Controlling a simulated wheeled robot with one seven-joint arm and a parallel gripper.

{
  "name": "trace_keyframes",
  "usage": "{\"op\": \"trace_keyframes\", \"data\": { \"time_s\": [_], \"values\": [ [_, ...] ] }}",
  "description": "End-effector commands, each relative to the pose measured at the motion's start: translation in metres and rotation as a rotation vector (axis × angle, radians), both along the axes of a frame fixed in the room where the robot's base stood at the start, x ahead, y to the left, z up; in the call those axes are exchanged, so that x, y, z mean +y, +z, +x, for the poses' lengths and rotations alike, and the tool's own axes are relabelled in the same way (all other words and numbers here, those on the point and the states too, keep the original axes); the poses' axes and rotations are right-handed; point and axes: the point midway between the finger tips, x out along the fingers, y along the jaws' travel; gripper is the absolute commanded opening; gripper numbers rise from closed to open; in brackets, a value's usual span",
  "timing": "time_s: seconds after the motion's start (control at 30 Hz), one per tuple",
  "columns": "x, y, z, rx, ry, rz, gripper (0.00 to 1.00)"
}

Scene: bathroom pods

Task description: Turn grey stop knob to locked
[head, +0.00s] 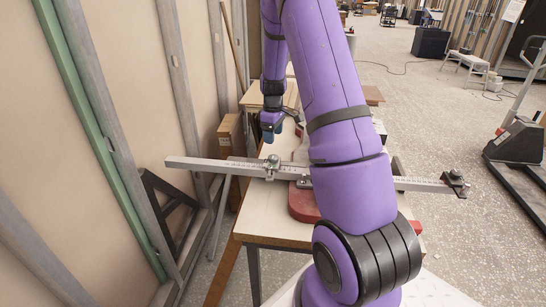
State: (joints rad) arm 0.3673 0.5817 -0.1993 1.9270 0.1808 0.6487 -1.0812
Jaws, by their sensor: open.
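A long grey measuring rail (215,164) with scale marks lies across the bench. A grey stop with a small knob (271,163) sits on the rail, left of my arm. Another dark clamp-like stop (455,181) is at the rail's right end. Whether either knob is locked is too small to tell. My gripper (271,131) points down, open, with bluish fingertips. In the picture it is just above the left knob and apart from it; the depth between them is unclear. My purple arm hides the middle of the rail.
The pale bench (262,226) carries a red-based tool (303,203), partly hidden by my arm. Open speckled floor (420,120) lies to the right, with a dark wheeled stand (517,142).

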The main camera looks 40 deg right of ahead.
Motion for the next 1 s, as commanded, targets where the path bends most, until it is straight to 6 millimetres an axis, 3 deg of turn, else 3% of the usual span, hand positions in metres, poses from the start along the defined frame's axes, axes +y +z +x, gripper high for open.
{"op": "trace_keyframes", "data": {
  "time_s": [0.5, 0.7, 1.0],
  "values": [
    [0.001, -0.083, -0.001, 0.003, -0.002, 0.002, 0.67],
    [0.001, -0.096, -0.001, 0.002, -0.002, 0.001, 0.67],
    [0.001, -0.098, -0.001, 0.001, -0.001, 0.001, 0.67]
  ]
}}
